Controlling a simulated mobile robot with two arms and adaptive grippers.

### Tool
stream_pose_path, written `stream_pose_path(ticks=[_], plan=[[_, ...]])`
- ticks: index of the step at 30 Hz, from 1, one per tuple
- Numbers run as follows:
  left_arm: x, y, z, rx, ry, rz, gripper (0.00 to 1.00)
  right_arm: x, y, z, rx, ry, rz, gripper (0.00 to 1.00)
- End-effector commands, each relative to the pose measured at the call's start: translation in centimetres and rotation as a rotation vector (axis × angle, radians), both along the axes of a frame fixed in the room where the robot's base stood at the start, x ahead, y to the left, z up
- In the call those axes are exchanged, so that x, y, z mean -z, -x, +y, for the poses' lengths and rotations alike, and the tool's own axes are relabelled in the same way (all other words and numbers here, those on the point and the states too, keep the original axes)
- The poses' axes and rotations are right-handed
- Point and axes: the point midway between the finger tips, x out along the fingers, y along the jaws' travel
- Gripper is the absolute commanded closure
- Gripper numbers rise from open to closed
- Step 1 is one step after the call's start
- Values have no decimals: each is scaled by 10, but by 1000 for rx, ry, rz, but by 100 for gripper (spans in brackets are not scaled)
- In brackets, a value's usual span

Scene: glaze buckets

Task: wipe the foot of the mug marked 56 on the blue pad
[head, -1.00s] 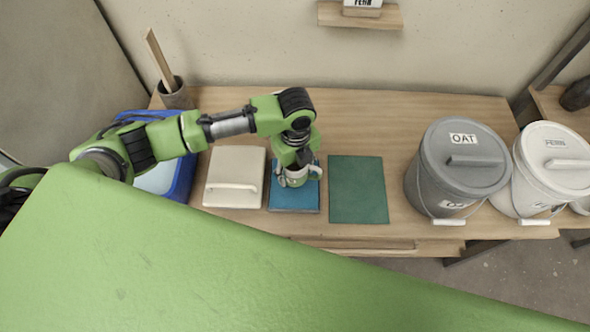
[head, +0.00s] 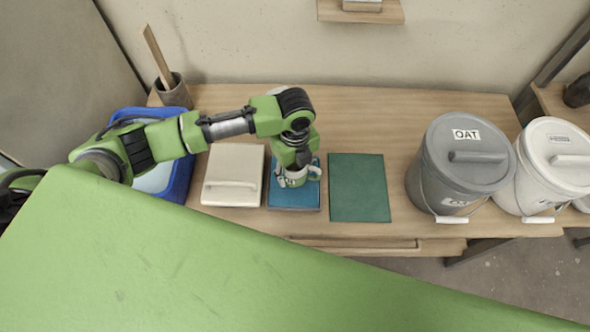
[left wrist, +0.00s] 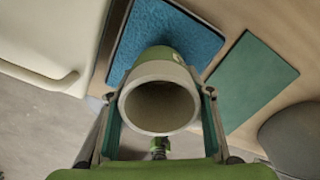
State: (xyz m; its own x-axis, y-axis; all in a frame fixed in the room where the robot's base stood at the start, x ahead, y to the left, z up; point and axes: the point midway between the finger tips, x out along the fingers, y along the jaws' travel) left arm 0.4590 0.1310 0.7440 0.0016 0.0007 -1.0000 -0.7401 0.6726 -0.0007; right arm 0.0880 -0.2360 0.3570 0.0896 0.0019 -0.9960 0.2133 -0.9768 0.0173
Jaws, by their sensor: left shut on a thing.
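The mug (head: 294,179) is green with a pale rim and stands over the blue pad (head: 294,203). In the left wrist view I look into its open mouth; the mug (left wrist: 160,103) sits between my fingers, with the blue pad (left wrist: 150,27) behind it. My left gripper (left wrist: 158,100) is shut on the mug; in the head view the gripper (head: 293,170) points down at the pad. I cannot tell whether the foot touches the pad. The mug's number is not readable. My right gripper is not in view.
A cream lidded box (head: 233,165) lies left of the pad and a dark green mat (head: 358,200) right of it. A grey OAT bucket (head: 450,185) and a white bucket (head: 545,180) stand at the right. A blue tray (head: 183,180) and a brown pot (head: 176,95) are at the left.

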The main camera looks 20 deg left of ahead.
Motion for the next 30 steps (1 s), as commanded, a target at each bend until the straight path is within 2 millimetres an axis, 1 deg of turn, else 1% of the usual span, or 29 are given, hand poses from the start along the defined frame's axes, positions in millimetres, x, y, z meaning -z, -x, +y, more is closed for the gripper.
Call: stream_pose_path(ticks=[20,23,30], plan=[[9,-1,0,0,1,-1,82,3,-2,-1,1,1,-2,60],[8,-5,0,0,1,-1,82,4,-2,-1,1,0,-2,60],[9,-21,5,0,1,-2,82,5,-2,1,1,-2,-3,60]])
